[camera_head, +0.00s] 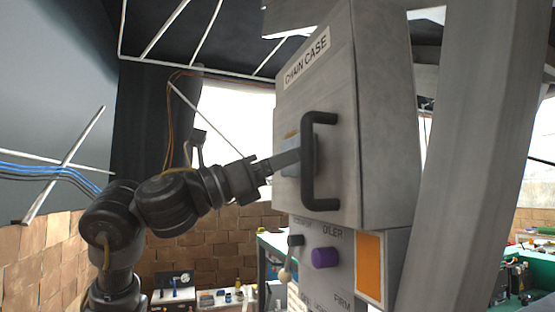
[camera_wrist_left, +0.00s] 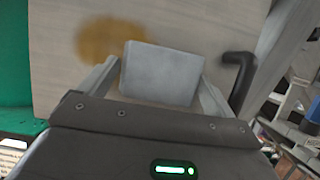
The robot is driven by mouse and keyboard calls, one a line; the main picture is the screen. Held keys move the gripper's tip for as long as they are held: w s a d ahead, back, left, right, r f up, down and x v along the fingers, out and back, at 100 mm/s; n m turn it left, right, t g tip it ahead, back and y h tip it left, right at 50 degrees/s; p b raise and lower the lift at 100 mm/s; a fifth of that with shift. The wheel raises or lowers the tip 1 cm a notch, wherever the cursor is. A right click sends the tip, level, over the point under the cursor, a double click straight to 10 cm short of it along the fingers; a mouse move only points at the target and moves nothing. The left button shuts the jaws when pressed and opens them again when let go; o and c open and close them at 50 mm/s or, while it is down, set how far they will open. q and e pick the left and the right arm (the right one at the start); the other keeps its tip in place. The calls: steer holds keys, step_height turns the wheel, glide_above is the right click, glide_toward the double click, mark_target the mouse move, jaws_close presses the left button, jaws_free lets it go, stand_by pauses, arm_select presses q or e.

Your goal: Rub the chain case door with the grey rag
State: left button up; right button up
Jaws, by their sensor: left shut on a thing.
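The chain case door (camera_head: 350,60) is a grey panel with a "CHAIN CASE" label and a black bar handle (camera_head: 312,162). In the left wrist view, the door (camera_wrist_left: 70,75) fills most of the background and has a brown stain (camera_wrist_left: 105,40). The grey rag (camera_wrist_left: 160,72) is a pale block held between the fingers of my left gripper (camera_head: 290,158). It is in front of the door, at the stain's lower right and left of the handle (camera_wrist_left: 240,75). I cannot tell whether it touches the door. My right gripper is out of view.
Below the door are a purple knob (camera_head: 325,258), a small lever (camera_head: 288,262) and an orange panel (camera_head: 370,267). A thick grey beam (camera_head: 468,150) slants up at the right. A low bench with small items (camera_head: 225,298) stands behind by the brick wall.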

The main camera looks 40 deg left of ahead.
arm_select(q)
steer(key=shift+f, duration=0.1)
steer(key=w+a, duration=0.4)
steer(key=a, duration=0.2)
steer(key=shift+w+a, duration=0.3)
stand_by(0.5)
steer(key=w+a, duration=0.1)
steer(key=w+a+p, duration=0.1)
steer(key=a, duration=0.1)
steer(key=shift+w+a, duration=0.1)
steer(key=shift+w, duration=0.05)
stand_by(0.4)
